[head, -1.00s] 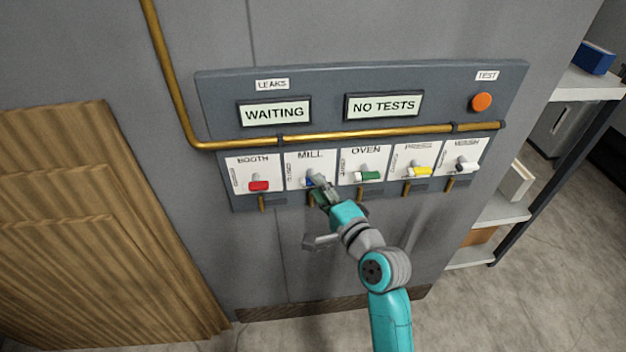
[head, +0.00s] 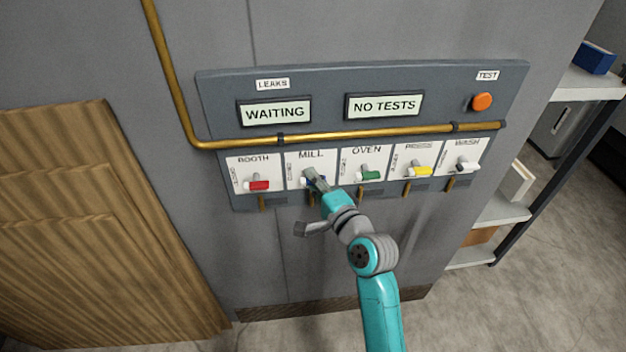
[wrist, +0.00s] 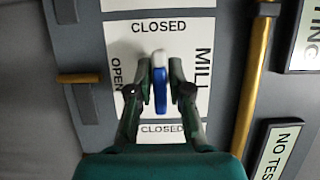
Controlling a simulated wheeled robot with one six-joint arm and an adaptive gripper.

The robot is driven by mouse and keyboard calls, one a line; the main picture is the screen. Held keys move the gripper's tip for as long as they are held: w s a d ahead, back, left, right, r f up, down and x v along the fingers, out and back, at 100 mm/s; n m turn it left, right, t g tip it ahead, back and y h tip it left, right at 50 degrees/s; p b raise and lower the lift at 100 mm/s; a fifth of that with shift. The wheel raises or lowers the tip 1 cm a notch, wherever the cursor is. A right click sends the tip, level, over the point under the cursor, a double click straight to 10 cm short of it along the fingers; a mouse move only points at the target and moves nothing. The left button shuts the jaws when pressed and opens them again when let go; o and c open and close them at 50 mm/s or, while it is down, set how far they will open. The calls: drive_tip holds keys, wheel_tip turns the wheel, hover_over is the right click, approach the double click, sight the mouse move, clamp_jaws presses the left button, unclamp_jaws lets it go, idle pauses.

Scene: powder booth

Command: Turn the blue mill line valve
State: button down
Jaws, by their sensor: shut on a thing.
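The blue mill valve handle (head: 319,183) sits on the white MILL plate (head: 300,158), second from the left on the panel. The OPEN mark is at the plate's left there. My gripper (head: 312,178) is at this valve; in the wrist view my gripper (wrist: 153,80) has one finger on each side of the handle, shut on it. My fingers partly hide the handle in the head view.
Beside it are the red BOOTH handle (head: 259,185), green OVEN handle (head: 371,175), yellow handle (head: 420,171) and WASH handle (head: 466,167). Above run a brass pipe (head: 350,135) and displays reading WAITING (head: 275,112) and NO TESTS (head: 384,106). An orange TEST button (head: 483,102) is upper right.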

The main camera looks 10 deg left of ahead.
drive_tip(key=shift+n, duration=0.3)
drive_tip(key=n+g+h, duration=0.1)
drive_tip(key=n, duration=0.2)
drive_tip(key=shift+h, duration=0.3)
drive_tip(key=n+h, duration=0.1)
drive_tip(key=n, duration=0.2)
drive_tip(key=shift+n+g+h, duration=0.3)
drive_tip(key=shift+h, duration=0.1)
drive_tip(key=n+h, duration=0.2)
drive_tip(key=n, duration=0.1)
drive_tip(key=shift+f+n+h, duration=0.1)
drive_tip(key=shift+n+h, duration=1.1)
drive_tip(key=shift+n, duration=0.4)
drive_tip(key=c, duration=1.2)
unclamp_jaws()
